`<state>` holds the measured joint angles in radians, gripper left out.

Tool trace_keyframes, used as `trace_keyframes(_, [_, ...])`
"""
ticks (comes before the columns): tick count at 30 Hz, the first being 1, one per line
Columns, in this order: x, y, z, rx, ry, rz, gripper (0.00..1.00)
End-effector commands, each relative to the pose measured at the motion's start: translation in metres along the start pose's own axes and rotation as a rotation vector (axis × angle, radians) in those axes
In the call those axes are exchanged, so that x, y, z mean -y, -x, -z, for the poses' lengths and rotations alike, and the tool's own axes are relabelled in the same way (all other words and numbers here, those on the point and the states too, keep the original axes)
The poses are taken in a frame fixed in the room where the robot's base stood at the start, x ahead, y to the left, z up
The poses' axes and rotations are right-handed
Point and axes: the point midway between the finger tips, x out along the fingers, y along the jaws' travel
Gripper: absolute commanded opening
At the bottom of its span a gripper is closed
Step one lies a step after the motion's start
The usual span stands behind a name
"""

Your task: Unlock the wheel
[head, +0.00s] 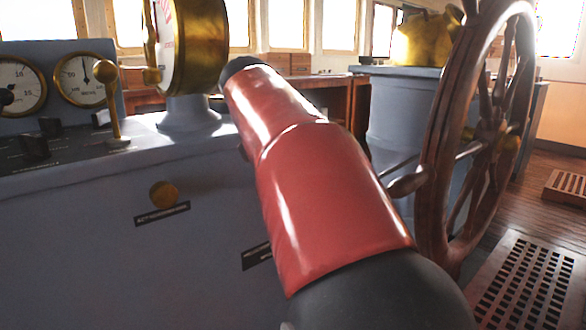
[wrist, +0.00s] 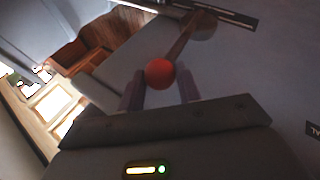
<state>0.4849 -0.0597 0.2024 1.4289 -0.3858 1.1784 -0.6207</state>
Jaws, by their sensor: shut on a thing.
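The wooden spoked ship's wheel (head: 437,150) stands upright at the right of the head view, with a brass hub. In the wrist view a red ball knob (wrist: 160,73) sits on the end of a thin rod (wrist: 180,42), which runs to a round base on a grey panel. My gripper (wrist: 158,84) has one finger on each side of the red knob and is shut on it. In the head view my red arm covers the middle, and my gripper and the red knob are hidden behind it.
A grey console (head: 80,240) at left carries gauges, a brass-ball lever (head: 110,105), a brass knob (head: 163,194) and a brass-rimmed dial (head: 198,45). A grey pedestal (head: 400,110) with a brass top stands behind the wheel. A floor grating (head: 525,285) lies at lower right.

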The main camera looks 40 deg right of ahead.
Motion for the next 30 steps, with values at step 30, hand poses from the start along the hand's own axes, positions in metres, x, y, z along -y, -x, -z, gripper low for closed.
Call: trace_keyframes(30, [0.075,0.016,0.021,0.082,0.188,-0.445,0.0])
